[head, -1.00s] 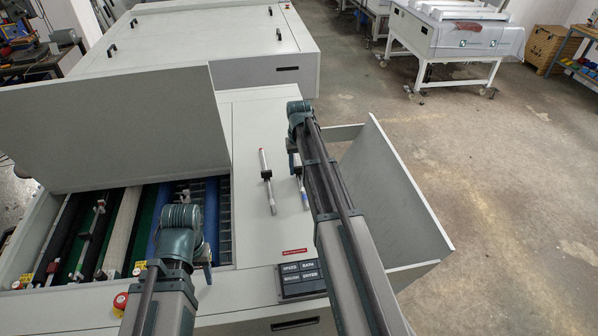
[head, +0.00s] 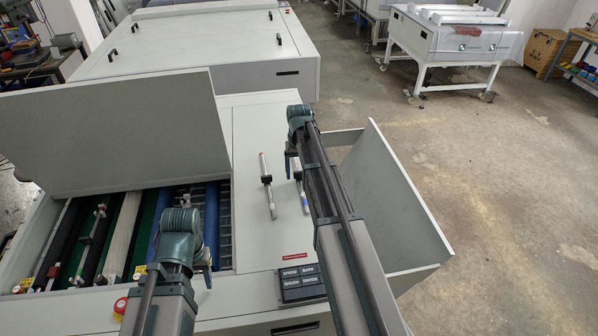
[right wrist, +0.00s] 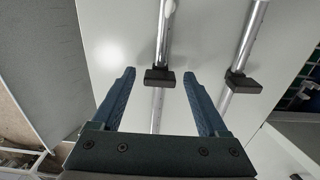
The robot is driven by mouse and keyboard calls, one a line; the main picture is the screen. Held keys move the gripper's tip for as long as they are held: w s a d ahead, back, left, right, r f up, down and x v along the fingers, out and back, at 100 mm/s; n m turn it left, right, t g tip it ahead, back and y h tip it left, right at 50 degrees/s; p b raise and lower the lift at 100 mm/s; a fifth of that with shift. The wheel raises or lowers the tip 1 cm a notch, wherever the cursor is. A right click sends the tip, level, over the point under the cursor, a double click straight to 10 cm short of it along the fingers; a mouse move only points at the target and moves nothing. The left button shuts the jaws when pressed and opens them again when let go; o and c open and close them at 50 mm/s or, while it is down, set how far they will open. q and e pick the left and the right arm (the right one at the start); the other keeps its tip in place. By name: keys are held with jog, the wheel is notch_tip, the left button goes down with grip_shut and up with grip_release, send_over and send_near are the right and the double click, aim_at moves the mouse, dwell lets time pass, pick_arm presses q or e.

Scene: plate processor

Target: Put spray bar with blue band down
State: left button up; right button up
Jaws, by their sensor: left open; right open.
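Two slim silver spray bars lie on the light grey top panel, each with a black block at mid-length. The right-hand bar (head: 305,199) has a blue band near its near end and is partly hidden by my right arm. My right gripper (head: 291,165) is over it. In the right wrist view, this bar (right wrist: 163,40) runs between the open fingers of my right gripper (right wrist: 160,90), with its black block between the tips. The other bar (head: 268,188) lies to its left, outside the fingers (right wrist: 250,35). My left gripper (head: 207,268) is open and empty near the roller opening.
The processor's raised lid (head: 120,130) stands behind an opening with rollers (head: 118,235) at the left. An upright side panel (head: 395,195) rises right of my right arm. A control panel (head: 301,284) sits at the front. The top panel (head: 258,125) is clear beyond the bars.

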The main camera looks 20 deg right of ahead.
aim_at(299, 172)
notch_tip(299, 172, up, 12)
jog(key=p, duration=1.1)
jog(key=s+a+n+h, duration=0.1)
jog(key=s+a+n, duration=0.5)
jog(key=s+a, duration=1.9)
jog(key=shift+s+a+f, duration=0.2)
jog(key=shift+s+a, duration=0.15)
jog(key=shift+a, duration=0.75)
